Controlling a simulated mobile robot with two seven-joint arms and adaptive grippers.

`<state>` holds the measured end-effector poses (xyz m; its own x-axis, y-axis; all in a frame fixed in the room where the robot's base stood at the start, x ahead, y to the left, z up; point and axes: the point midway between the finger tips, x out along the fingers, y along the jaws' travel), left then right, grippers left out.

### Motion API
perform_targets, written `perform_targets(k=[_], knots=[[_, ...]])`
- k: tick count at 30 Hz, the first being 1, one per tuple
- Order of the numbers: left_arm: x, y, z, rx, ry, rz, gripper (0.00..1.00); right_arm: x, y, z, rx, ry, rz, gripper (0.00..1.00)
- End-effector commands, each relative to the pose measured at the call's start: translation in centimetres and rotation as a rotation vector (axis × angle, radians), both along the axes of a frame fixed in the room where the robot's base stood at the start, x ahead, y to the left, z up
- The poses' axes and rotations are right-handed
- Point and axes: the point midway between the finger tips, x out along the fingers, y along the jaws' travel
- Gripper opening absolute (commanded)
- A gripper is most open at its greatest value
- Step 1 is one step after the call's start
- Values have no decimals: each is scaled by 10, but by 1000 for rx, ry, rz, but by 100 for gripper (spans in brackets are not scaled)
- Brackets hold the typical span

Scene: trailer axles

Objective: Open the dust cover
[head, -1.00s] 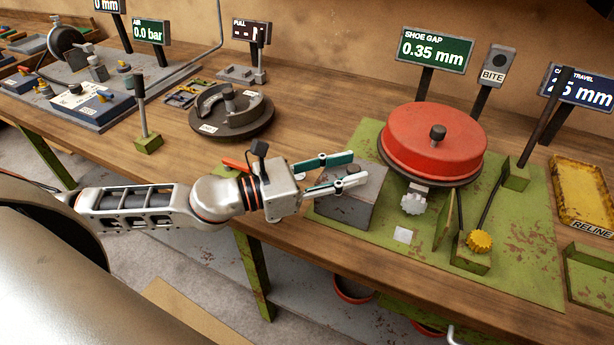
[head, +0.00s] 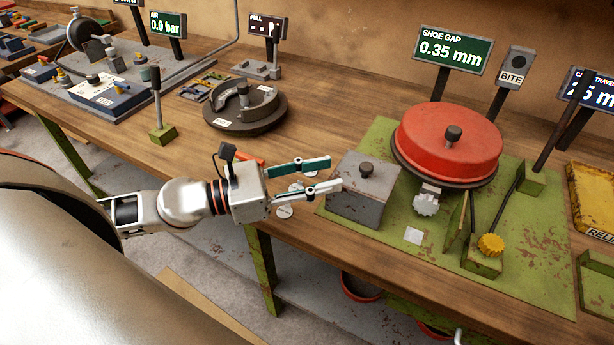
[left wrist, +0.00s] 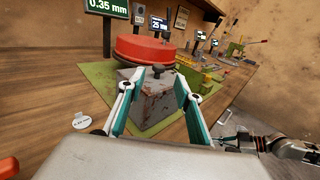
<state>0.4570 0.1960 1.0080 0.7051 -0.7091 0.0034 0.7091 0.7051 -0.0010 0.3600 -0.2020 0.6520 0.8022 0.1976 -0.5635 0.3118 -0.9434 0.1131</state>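A grey box (head: 357,196) with a dark knob (head: 366,169) on its top stands at the left of the green plate. Right of it a round red cover (head: 449,146) with a dark knob sits on a dark disc; I cannot tell which piece is the dust cover. My left gripper (head: 334,174) is open and empty, its fingertips just left of the box. In the left wrist view the box (left wrist: 154,97) shows between and beyond the spread fingers. My right gripper (left wrist: 230,135) shows small at the lower right of that view, its opening unclear.
The green plate (head: 375,250) also holds a yellow knob (head: 491,245) and a lever. A dark disc with shoes (head: 243,106) lies behind my left gripper. A yellow tray (head: 595,195) is at the right. The bench's front edge runs below my left gripper.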

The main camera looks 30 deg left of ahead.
Motion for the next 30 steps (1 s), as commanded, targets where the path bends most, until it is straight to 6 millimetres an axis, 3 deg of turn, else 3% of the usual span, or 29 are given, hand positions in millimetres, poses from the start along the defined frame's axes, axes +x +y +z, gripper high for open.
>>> perform_targets(k=[13,30], knots=[[-17,18,-1,1,1,4,34,0,0,0,0,0,0,0],[-18,19,-1,4,1,3,34,0,0,0,1,-1,0,0]])
